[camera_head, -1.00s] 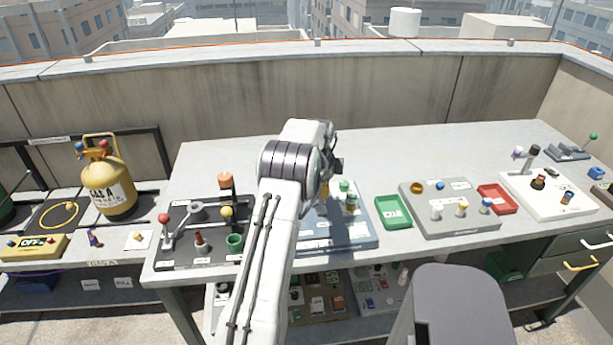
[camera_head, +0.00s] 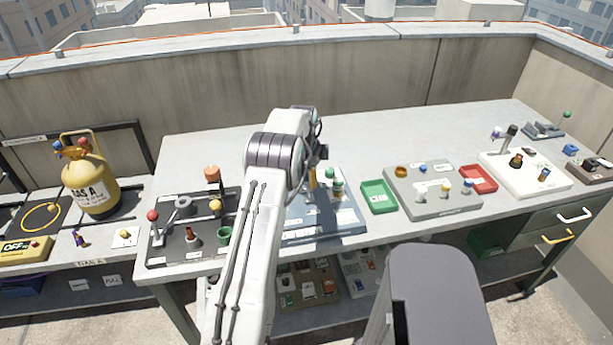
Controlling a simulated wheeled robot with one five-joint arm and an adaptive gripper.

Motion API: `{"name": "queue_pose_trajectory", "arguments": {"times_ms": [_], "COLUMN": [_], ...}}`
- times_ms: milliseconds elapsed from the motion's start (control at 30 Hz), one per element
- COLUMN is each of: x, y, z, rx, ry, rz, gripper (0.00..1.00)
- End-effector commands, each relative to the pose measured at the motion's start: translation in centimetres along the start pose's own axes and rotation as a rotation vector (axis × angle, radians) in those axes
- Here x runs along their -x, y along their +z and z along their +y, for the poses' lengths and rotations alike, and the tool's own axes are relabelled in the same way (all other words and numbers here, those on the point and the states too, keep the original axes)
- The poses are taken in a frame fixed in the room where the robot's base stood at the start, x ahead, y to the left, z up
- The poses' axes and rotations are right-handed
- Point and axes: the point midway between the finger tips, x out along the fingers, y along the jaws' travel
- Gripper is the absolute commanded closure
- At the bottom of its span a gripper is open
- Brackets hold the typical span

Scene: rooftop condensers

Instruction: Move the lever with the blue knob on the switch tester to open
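I cannot tell for sure which unit is the switch tester, and no lever with a clearly blue knob can be made out. A white board (camera_head: 510,185) at the right carries a dark upright lever and a pale violet knob (camera_head: 495,133). A blue-grey board (camera_head: 330,225) in the middle is partly hidden by my arm. A black board (camera_head: 170,254) at the left has a lever with a red knob (camera_head: 152,216). My gripper (camera_head: 317,152) is above the blue-grey board, mostly hidden behind my arm; its fingers cannot be made out.
A grey board (camera_head: 430,206) with several pegs stands between a green tray (camera_head: 379,197) and a red tray (camera_head: 478,178). A small unit with a green-knobbed lever (camera_head: 567,115) is far right. A yellow cylinder (camera_head: 92,190) stands left. The bench's back strip is clear.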

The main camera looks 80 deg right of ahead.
Motion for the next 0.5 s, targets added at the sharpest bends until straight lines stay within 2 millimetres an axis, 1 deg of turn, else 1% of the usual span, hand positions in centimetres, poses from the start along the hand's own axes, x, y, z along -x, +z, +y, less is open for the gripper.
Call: {"name": "queue_pose_trajectory", "arguments": {"times_ms": [33,100,367,500], "x": [0.0,-0.1,0.1,1.1], "y": [0.0,-0.1,-0.1,-0.1], "z": [0.0,0.1,0.1,0.0], "rx": [-0.001,-0.001,-0.001,-0.001], "ry": [0.001,0.002,0.003,0.001], "rz": [0.001,0.001,0.002,0.001], "gripper": [0.49,0.45,0.45,0.45]}}
